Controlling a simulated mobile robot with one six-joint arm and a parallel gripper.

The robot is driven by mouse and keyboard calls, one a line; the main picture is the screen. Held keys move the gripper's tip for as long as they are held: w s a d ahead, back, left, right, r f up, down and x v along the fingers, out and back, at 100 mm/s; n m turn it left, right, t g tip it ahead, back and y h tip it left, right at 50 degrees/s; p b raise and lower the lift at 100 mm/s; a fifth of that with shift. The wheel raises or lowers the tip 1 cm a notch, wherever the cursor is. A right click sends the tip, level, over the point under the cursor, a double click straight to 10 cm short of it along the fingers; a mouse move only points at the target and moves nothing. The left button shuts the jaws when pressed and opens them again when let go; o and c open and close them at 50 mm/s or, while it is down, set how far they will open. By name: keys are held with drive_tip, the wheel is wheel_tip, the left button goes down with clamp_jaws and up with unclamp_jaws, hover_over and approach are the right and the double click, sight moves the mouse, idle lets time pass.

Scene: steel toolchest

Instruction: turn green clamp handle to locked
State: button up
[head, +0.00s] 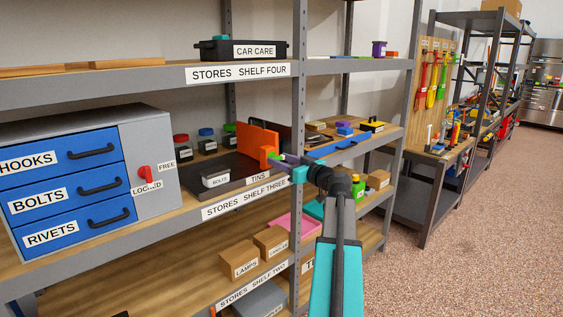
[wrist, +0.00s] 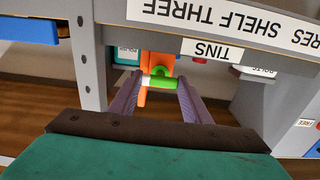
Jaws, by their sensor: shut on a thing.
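The green clamp handle (wrist: 160,82) shows in the wrist view in front of an orange upright plate (wrist: 159,60), with a white part and an orange tab beside it. In the head view the green handle (head: 274,156) is a small spot at the front of the orange plate (head: 256,138), on shelf three. My gripper (wrist: 161,88) has its two purple fingers on either side of the green handle and is shut on it. In the head view my gripper (head: 283,158) reaches in from the right and partly covers the clamp. I cannot read any lock marking on the clamp.
A shelf post (head: 297,130) stands close behind my wrist. A dark tray (head: 237,172) with a bolts box (head: 215,180) lies left of the clamp. A grey drawer cabinet (head: 146,150) with a red knob (head: 145,176) stands further left. The floor (head: 460,270) at right is clear.

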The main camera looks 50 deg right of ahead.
drive_tip(key=shift+m, duration=0.4)
drive_tip(key=m+b, duration=0.1)
drive_tip(key=m, duration=0.2)
drive_tip(key=shift+m, duration=0.4)
drive_tip(key=m, duration=0.4)
drive_tip(key=shift+r+p, duration=0.1)
drive_tip(key=shift+p, duration=0.3)
drive_tip(key=m+p, duration=0.2)
drive_tip(key=m, duration=0.3)
drive_tip(key=shift+r+m, duration=0.1)
drive_tip(key=shift+m, duration=0.3)
drive_tip(key=m+p, duration=0.2)
drive_tip(key=m, duration=0.1)
drive_tip(key=shift+m, duration=0.4)
drive_tip(key=o, duration=1)
drive_tip(key=shift+o, duration=0.2)
drive_tip(key=shift+s+f, duration=0.1)
drive_tip(key=shift+f, duration=0.1)
drive_tip(key=s, duration=1.3)
drive_tip(key=shift+s+a, duration=0.35)
drive_tip(key=shift+a, duration=0.1)
